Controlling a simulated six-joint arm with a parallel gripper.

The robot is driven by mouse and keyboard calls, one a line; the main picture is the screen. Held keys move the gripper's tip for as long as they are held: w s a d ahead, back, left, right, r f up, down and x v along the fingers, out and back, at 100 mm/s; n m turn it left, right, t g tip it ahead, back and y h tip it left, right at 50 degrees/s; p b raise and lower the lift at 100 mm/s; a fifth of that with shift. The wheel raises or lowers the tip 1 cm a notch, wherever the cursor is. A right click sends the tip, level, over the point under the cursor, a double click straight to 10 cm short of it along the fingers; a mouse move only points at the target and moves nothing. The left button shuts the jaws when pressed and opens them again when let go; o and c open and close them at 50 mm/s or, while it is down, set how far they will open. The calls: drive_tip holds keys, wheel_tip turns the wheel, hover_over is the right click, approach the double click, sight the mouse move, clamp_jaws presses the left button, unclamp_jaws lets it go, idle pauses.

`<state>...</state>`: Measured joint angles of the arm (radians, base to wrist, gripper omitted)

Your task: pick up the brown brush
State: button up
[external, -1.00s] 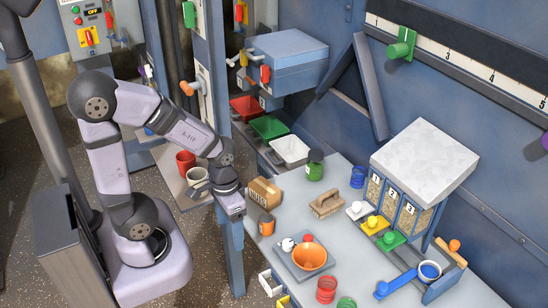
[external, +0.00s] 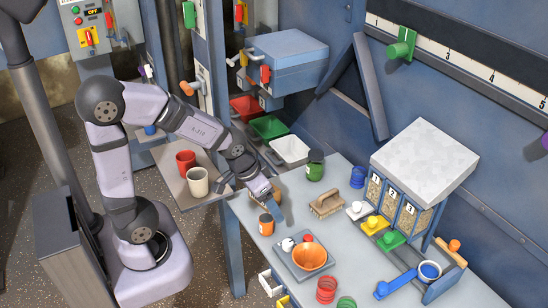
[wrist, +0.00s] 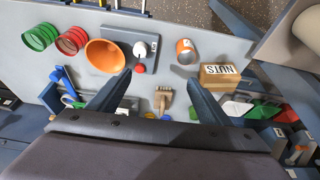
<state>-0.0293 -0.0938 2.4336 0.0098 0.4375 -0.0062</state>
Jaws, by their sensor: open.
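The brown brush (external: 326,204) lies on the grey-blue table with its pale bristles showing, left of the small white scoop (external: 358,210). In the wrist view the brush (wrist: 163,98) sits between my finger outlines, beyond the jaws and apart from them. My gripper (external: 274,197) is over the table's left part, to the left of the brush in the external view, and partly hides the NUTS box. In the wrist view my gripper (wrist: 157,84) is open with nothing between its fingers.
The NUTS box (wrist: 220,76) and an orange-labelled can (external: 266,225) stand close to my gripper. An orange bowl (external: 309,256) on a tray is in front, a green jar (external: 315,166) behind. The bin block (external: 424,155) rises at right.

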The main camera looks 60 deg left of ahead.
sight(328, 201)
drive_tip(key=w+a+r+t+b, duration=0.1)
drive_tip(key=w+a+t+b, duration=0.15)
drive_tip(key=w+t, duration=1.05)
drive_tip(key=w+f+g, duration=0.1)
drive_tip(key=w+f, duration=0.1)
drive_tip(key=f, duration=0.3)
drive_tip(key=w+f+g, duration=0.1)
drive_tip(key=w+f, duration=0.1)
drive_tip(key=f, duration=0.3)
drive_tip(key=w+a+f+g, duration=0.1)
drive_tip(key=w+f, duration=0.1)
drive_tip(key=f, duration=0.3)
drive_tip(key=shift+g+y, duration=0.4)
drive_tip(key=shift+p+x, duration=0.45)
drive_tip(key=shift+x, duration=0.55)
drive_tip(key=shift+w+a+f+p, duration=0.1)
drive_tip(key=shift+w+a+p, duration=0.1)
drive_tip(key=shift+w+p, duration=0.3)
drive_tip(key=shift+p+x, duration=0.45)
drive_tip(key=shift+x, duration=1.6)
drive_tip(key=shift+c, duration=0.6)
drive_tip(key=c, duration=1.1)
